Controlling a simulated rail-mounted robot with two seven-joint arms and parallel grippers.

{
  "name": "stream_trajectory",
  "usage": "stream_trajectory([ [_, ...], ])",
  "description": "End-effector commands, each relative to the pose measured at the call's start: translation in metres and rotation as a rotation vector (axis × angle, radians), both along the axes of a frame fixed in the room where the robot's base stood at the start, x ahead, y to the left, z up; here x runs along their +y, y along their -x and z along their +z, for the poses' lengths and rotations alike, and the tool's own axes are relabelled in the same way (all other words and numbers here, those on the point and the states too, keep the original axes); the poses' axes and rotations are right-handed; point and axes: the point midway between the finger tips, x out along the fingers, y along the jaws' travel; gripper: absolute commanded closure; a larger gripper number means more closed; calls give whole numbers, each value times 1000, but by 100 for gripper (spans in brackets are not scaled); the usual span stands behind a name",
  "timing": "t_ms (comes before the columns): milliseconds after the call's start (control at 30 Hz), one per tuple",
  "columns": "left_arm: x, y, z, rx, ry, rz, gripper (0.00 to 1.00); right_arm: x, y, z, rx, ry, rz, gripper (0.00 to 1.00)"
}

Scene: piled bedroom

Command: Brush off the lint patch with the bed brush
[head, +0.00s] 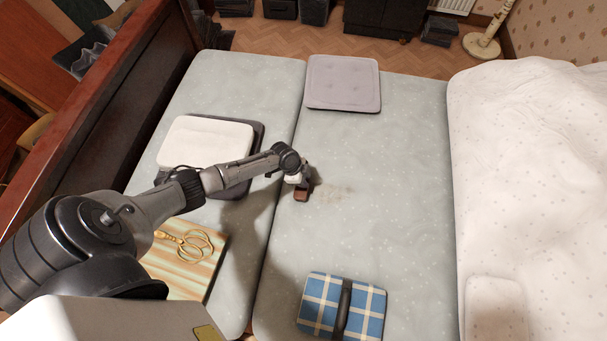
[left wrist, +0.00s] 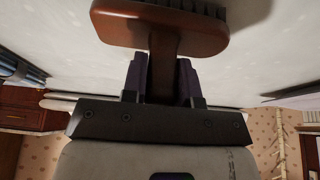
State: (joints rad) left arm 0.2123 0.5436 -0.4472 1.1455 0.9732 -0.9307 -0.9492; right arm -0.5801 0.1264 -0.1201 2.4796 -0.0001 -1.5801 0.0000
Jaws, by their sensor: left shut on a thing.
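The bed brush (left wrist: 165,28) has a reddish-brown wooden body with dark bristles. In the left wrist view my left gripper (left wrist: 162,82) is shut on its handle. In the head view the brush (head: 302,194) is small and partly covered by my left gripper (head: 299,180), over the grey-green mattress. The lint patch (head: 333,191) is a faint brownish smudge just right of the brush. I cannot tell whether the bristles touch the mattress. My right gripper is not in view.
A grey cushion (head: 343,83) lies at the far end of the mattress (head: 400,230). A blue checked item with a dark strap (head: 318,300) lies nearer. A white pillow (head: 206,140) and a striped item (head: 200,272) lie left. Pale bedding (head: 530,190) covers the right. The mattress right of the patch is clear.

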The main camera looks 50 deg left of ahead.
Motion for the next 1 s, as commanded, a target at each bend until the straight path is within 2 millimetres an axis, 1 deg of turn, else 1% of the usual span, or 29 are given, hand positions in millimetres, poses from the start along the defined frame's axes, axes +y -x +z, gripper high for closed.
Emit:
stream_trajectory([
  [567, 0, -1, -4, -1, 0, 0, 100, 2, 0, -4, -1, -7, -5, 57],
  [833, 0, -1, -3, -1, 0, 0, 100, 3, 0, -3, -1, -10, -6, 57],
  [933, -3, -3, -3, -2, 1, 0, 100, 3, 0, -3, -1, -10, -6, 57],
  [1000, -8, -7, -3, -3, 2, 0, 100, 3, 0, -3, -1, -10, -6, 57],
])
